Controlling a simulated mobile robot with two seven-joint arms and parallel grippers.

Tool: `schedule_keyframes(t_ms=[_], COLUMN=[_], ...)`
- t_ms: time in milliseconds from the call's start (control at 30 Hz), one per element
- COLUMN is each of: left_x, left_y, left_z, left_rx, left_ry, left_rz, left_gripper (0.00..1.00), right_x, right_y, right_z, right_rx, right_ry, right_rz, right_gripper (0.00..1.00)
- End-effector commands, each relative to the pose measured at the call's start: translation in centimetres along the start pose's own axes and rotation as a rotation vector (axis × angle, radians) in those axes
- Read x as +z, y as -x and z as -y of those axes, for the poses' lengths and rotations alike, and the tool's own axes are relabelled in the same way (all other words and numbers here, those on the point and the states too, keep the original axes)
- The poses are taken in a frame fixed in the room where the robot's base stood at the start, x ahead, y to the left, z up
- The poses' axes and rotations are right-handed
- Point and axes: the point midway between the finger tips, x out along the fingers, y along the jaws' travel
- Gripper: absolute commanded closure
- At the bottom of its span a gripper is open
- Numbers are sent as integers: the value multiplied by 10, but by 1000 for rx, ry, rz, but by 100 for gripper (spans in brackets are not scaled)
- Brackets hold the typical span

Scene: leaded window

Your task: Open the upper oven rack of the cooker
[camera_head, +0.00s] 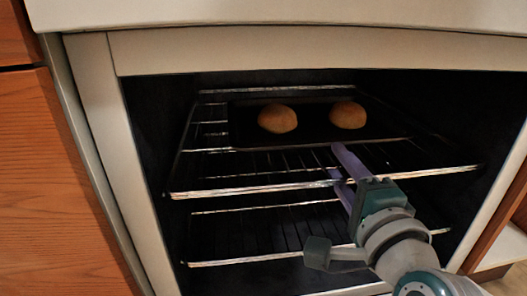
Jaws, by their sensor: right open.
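The cooker's (300,50) oven cavity is open in front of me. The upper rack (240,190) is a wire shelf inside it, with a bright front bar. A dark baking tray (310,127) lies on it toward the back. My right gripper (340,163) reaches in from the lower right. Its purple fingers are open and lie at the rack's front bar, right of its middle. I cannot tell whether they touch the bar. My arm hides part of the lower rack. My left gripper is not in view.
Two round, bread-like items (277,118) sit on the tray. A lower rack (250,228) is below the upper one. Pale oven side frames bound the opening. Wooden cabinets (50,180) stand at the left and lower right.

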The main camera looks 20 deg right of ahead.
Motion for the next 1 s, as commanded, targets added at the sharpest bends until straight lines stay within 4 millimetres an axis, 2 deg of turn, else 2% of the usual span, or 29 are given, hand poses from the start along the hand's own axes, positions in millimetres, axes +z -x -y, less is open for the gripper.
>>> schedule_keyframes(t_ms=[200, 600, 1000], left_x=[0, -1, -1], left_y=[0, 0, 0], left_z=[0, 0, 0], left_rx=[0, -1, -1], left_ry=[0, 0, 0], left_rz=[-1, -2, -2], left_gripper=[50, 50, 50], right_x=[0, 0, 0], right_y=[0, 0, 0], right_z=[0, 0, 0], right_rx=[0, 0, 0], right_ry=[0, 1, 1], right_rz=[0, 0, 0], right_gripper=[57, 100, 100])
